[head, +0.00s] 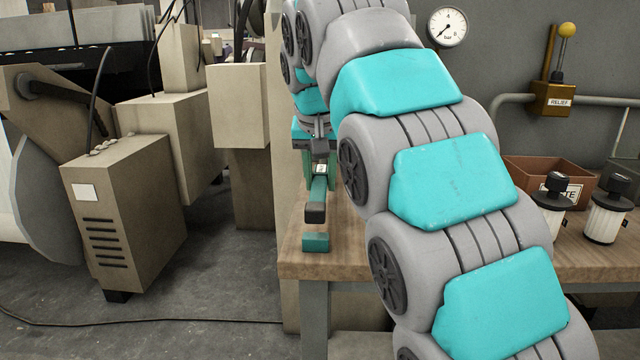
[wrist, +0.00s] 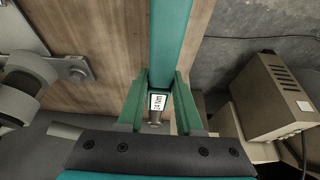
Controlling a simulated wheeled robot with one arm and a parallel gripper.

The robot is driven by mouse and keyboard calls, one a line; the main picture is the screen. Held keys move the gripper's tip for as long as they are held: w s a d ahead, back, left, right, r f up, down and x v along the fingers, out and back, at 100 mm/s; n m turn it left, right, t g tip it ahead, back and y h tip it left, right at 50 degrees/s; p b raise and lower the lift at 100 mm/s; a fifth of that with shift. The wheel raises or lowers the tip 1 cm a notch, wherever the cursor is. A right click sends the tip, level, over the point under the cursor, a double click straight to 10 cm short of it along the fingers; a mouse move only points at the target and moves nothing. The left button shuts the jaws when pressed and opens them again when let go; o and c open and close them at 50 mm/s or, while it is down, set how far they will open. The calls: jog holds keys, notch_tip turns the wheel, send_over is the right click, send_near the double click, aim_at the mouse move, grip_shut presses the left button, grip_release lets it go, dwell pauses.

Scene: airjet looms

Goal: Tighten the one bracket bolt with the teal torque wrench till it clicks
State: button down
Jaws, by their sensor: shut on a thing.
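The teal torque wrench (wrist: 171,35) runs away from my gripper (wrist: 160,90) in the wrist view, with a small white label (wrist: 157,102) between the green fingers. My gripper is shut on it. In the head view, my gripper (head: 318,160) points down over the bench's left end, and the wrench (head: 319,186) shows below it with a dark end. A grey metal plate with a round bolt head (wrist: 78,73) lies left of the wrench in the wrist view, apart from it. I cannot tell if this is the bracket bolt. The head view does not show it.
A brown bin (head: 530,175) and two white-and-black canisters (head: 606,215) stand at right. A beige cabinet (head: 125,215) stands left, across open floor.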

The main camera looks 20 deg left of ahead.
jog(key=shift+r, duration=0.45)
jog(key=s+d, duration=0.3)
jog(key=d, duration=0.1)
jog(key=s+d+r+b, duration=0.1)
jog(key=s+d, duration=0.2)
jog(key=d, duration=0.2)
jog(key=s+d, duration=0.2)
jog(key=d, duration=0.2)
jog(key=shift+s+d+r, duration=0.15)
jog(key=shift+s+r, duration=0.05)
jog(key=shift+s, duration=0.2)
dwell(1.4)
jog(key=c, duration=1.2)
grip_release()
grip_shut()
